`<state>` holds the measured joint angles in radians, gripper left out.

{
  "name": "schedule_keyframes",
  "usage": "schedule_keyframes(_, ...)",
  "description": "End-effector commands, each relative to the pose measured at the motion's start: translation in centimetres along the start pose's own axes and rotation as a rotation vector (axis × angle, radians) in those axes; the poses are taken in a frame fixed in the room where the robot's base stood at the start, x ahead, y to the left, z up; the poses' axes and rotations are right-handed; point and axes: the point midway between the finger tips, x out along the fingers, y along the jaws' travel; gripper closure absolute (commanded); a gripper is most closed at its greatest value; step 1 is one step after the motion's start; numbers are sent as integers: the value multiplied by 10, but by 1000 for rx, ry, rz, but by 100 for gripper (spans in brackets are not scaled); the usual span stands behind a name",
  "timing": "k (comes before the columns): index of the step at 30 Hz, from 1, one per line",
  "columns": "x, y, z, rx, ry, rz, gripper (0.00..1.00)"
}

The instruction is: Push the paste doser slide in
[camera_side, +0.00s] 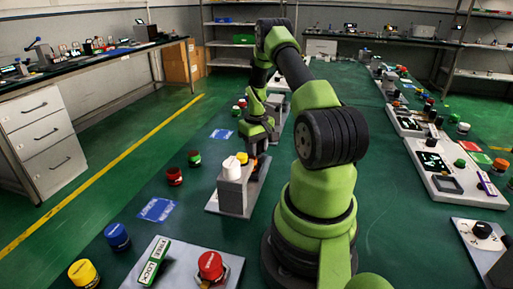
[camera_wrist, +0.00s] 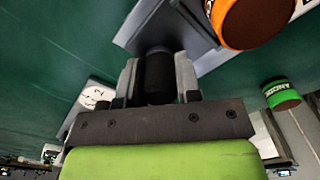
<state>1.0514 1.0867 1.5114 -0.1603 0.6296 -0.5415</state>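The paste doser, a grey block (camera_side: 236,191) on a light base plate, stands left of my arm in the side view. It has a white cap (camera_side: 231,168) and an orange part beside it. In the wrist view its grey body (camera_wrist: 165,26) is at the top, with a dark round knob (camera_wrist: 159,77) in front, which looks like the slide's end. My gripper (camera_wrist: 158,82) has its fingers on both sides of this knob, with no clear gap. In the side view my gripper (camera_side: 259,148) is at the doser's far right side; its fingertips are hard to see. How far the slide stands out is hidden.
An orange-rimmed round part (camera_wrist: 250,22) is close at the wrist view's top right, and a green cap (camera_wrist: 281,94) is below it. In the side view, red (camera_side: 174,176) and green (camera_side: 194,158) buttons stand left of the doser. A red button (camera_side: 210,266) is in front.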

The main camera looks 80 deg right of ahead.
Motion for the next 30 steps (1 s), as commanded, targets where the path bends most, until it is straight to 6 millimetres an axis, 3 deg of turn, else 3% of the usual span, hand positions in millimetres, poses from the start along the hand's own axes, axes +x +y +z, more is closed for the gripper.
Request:
schedule_keyframes(1,0,0,0,0,0,0,80)
schedule_keyframes(4,0,0,0,0,0,0,100)
schedule_keyframes(8,0,-2,1,0,-1,0,100)
schedule_keyframes(19,0,-35,27,-1,-3,-1,100)
schedule_keyframes(29,0,-37,30,1,-1,0,100)
schedule_keyframes(30,0,-37,30,1,-1,0,67)
